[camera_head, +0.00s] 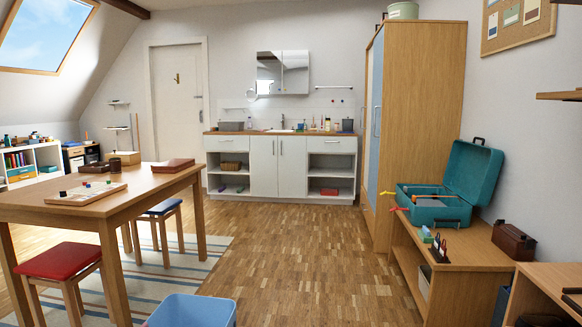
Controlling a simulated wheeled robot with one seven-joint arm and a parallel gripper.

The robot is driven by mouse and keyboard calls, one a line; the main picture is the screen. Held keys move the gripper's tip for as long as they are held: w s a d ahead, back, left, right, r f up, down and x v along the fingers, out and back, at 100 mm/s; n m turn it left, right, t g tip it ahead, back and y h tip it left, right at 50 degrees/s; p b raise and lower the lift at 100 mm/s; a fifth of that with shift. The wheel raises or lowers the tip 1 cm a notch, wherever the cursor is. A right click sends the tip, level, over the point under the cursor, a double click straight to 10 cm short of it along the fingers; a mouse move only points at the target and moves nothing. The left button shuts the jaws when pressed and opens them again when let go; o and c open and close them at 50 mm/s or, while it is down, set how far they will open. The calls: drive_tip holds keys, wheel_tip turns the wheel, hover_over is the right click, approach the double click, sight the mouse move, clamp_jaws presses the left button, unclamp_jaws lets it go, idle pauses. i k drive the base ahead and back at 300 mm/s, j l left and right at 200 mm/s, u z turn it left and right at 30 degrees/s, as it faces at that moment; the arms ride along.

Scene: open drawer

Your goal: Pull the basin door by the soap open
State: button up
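The white basin cabinet (212,184) stands against the far wall under a wooden top. It has two doors in the middle, the left door (263,165) and the right door (292,165), both shut. A tap (283,122) rises from the top above the doors. Small bottles (327,125) stand on the top right of the tap. They are too small to tell which item is the soap, so I cannot tell which door is by it. My gripper is out of view.
A wooden table (140,188) with stools stands at left. A blue bin (192,312) is at the bottom. A tall wardrobe (420,130) and a low bench (460,250) with a teal toolbox (440,210) line the right. The wooden floor (300,250) between is clear.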

sight(292, 149)
drive_tip(key=i+j, duration=0.15)
drive_tip(key=i, duration=2.8)
drive_tip(key=i+j, duration=0.2)
drive_tip(key=i, duration=2.8)
drive_tip(key=i+j, duration=0.15)
drive_tip(key=i, duration=2.8)
drive_tip(key=j+u, duration=0.05)
drive_tip(key=j, duration=0.05)
